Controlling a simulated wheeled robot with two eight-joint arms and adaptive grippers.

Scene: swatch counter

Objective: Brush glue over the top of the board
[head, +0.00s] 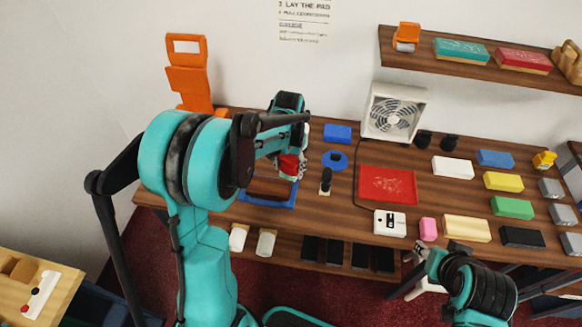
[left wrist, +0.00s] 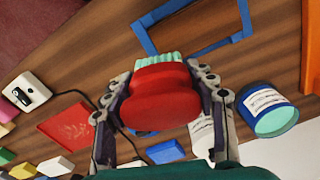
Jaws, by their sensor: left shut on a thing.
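My left gripper (left wrist: 160,100) is shut on a red-handled brush (left wrist: 160,95) with pale teal bristles. In the head view the red of the brush (head: 289,165) shows below my left gripper (head: 291,160), over the back left of the counter. A blue frame (head: 268,203) lies below and left of it; bare wood like the counter's shows inside the frame (left wrist: 143,38). A blue labelled tub (left wrist: 270,110) stands right of the brush in the left wrist view. I cannot tell which piece is the board. My right gripper (head: 424,262) is low at the counter's front edge, its jaw opening unclear.
A red tray (head: 388,186), a white switch box (head: 390,223), a black-handled stamp (head: 326,181) and a blue ring (head: 335,160) stand to the right. A fan (head: 394,110) is behind. Several coloured blocks, including a beige one (head: 467,229), fill the right side.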

